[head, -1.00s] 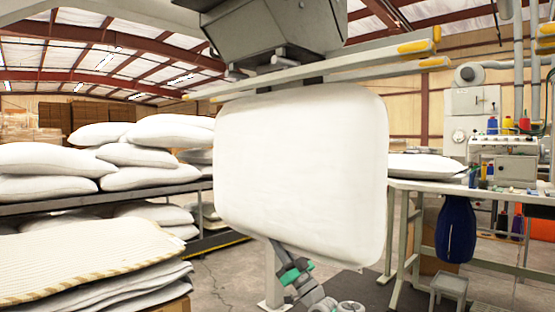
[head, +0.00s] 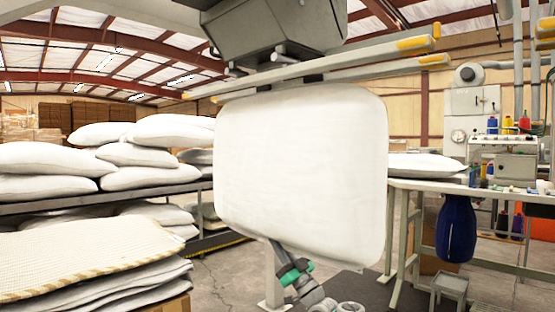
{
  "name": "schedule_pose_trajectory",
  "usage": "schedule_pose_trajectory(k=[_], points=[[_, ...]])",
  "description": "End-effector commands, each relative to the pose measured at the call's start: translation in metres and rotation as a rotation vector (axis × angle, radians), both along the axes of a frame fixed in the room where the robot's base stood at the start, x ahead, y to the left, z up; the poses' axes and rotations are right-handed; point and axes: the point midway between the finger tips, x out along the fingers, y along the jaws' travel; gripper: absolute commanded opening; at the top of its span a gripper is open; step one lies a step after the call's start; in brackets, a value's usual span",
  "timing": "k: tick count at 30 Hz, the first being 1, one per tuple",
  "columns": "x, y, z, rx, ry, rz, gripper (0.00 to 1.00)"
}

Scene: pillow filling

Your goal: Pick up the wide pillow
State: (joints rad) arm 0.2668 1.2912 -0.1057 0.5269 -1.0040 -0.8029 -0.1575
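A wide white pillow (head: 302,175) hangs upright in the middle of the head view, its top edge under the bars of a filling machine (head: 275,35). My arm rises from the bottom of the view, with a green band near its upper end, and goes behind the pillow's lower edge. My gripper is hidden behind the pillow, so I cannot see whether it touches or holds it.
White pillows lie on a shelf (head: 110,197) at left, above a stack of flat covers (head: 90,255). At right a work table (head: 480,187) holds another pillow (head: 425,166) and a sewing machine. A small stool (head: 449,285) stands below it.

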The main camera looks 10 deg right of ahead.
Motion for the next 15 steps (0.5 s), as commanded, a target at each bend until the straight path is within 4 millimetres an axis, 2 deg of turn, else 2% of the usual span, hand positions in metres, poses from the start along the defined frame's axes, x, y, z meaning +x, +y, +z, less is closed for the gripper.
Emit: schedule_pose_trajectory(k=[15], points=[[-0.001, 0.0, -0.017, -0.001, -0.008, 0.0, 0.0]])
